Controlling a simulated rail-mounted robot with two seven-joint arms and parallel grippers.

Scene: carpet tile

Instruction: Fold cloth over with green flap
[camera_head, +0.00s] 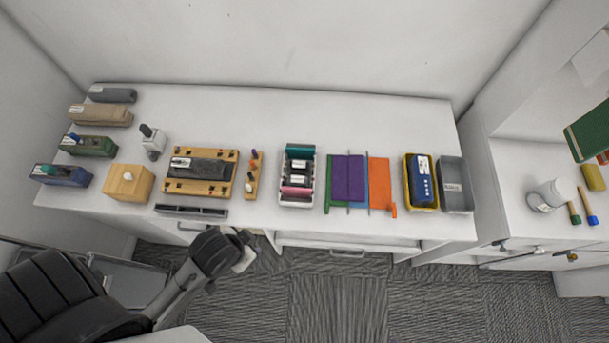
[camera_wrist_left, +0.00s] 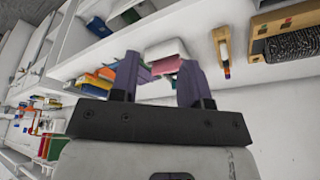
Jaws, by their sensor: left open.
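The folded cloth lies on the white table right of centre in the head view. It shows a purple panel (camera_head: 348,180), a narrow blue strip (camera_head: 366,185), an orange panel (camera_head: 379,180) with a small orange tab at its front right, and a green flap edge (camera_head: 331,186) along its left side. My left gripper (camera_head: 243,257) is in front of the table, left of the cloth and apart from it. In the left wrist view the gripper (camera_wrist_left: 158,88) is open with nothing between its fingers. Coloured cloth parts show partly behind one finger there. My right gripper is not in view.
A white holder (camera_head: 284,196) with teal and pink items stands left of the cloth. A yellow tray (camera_head: 408,172) with a blue item and a grey bin (camera_head: 456,186) stand to its right. A wooden tray (camera_head: 168,185) is further left. The table behind the cloth is clear.

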